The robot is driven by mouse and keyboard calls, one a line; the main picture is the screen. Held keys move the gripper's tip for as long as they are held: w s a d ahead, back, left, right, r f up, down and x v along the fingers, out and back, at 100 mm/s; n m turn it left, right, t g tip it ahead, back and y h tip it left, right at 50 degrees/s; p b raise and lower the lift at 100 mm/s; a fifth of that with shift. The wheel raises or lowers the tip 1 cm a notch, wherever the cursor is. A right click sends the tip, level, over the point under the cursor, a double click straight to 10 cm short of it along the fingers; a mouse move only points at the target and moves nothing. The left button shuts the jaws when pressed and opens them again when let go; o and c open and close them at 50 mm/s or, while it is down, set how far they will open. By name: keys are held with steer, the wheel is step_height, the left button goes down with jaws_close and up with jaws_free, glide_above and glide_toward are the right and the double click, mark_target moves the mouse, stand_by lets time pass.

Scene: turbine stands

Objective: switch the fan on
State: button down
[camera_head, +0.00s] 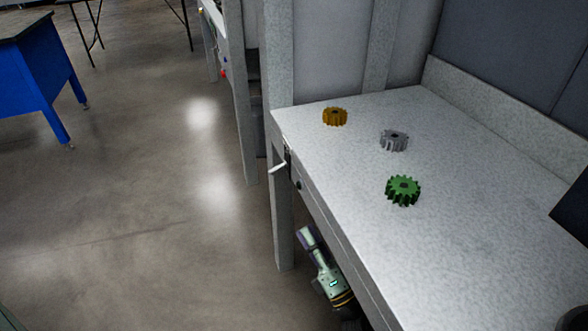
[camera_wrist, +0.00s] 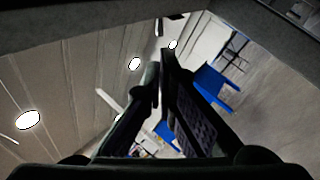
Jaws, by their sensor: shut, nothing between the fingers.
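No fan is recognisable in either view. A light-coloured lever (camera_head: 278,167) sticks out to the left from a dark fitting at the front corner of the grey bench; I cannot tell whether it is the fan's switch. A small dark round knob (camera_head: 298,184) sits on the bench edge beside it. My gripper (camera_wrist: 160,74) shows in the wrist view with its two dark fingers together and nothing visible between them. In the head view part of my arm shows low beside the bench front; I cannot make out the fingers there.
The grey bench (camera_head: 455,235) carries an orange gear (camera_head: 335,117), a grey gear (camera_head: 394,140) and a green gear (camera_head: 403,190). A blue table (camera_head: 40,75) stands far left. The floor (camera_head: 140,200) between is clear. Ceiling lights (camera_wrist: 28,119) show in the wrist view.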

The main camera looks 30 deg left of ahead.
steer(key=shift+w, duration=0.5)
steer(key=shift+s, duration=0.15)
steer(key=p, duration=0.5)
glide_toward(277, 168)
steer(key=w+a+r, duration=0.1)
steer(key=w+a, duration=0.1)
steer(key=a, duration=0.3)
steer(key=shift+w+a+r, duration=0.2)
steer(key=shift+a+r, duration=0.15)
steer(key=shift+a, duration=0.05)
